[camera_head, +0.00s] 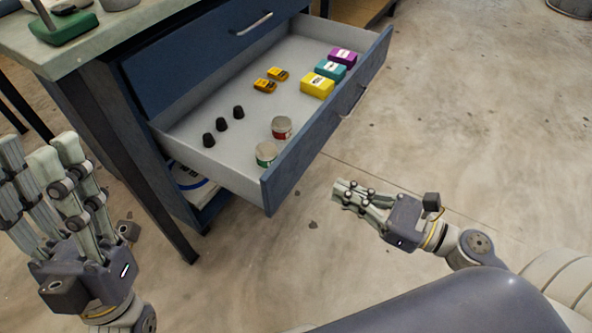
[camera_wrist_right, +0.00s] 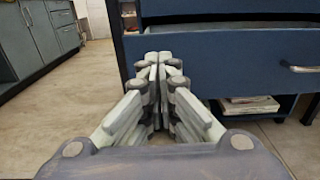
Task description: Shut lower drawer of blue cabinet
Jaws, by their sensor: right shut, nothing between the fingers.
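The blue cabinet (camera_head: 165,80) stands under the bench top at the upper left. Its lower drawer (camera_head: 278,186) is pulled well out, with a blue front, grey inside and a bar handle (camera_head: 352,99). The upper drawer above it is shut. My right gripper (camera_head: 338,190) is shut and empty, in front of the drawer front near its lower end, apart from it in the head view. In the right wrist view, the shut fingertips (camera_wrist_right: 157,58) point at the drawer front (camera_wrist_right: 225,58), with the handle (camera_wrist_right: 301,69) to the right. My left gripper (camera_head: 38,150) is open and empty at the left.
The drawer holds black knobs (camera_head: 222,124), two tins (camera_head: 281,127), small yellow items (camera_head: 265,85) and purple, teal and yellow boxes (camera_head: 317,86). A bench leg (camera_head: 150,195) stands between my left gripper and the drawer.

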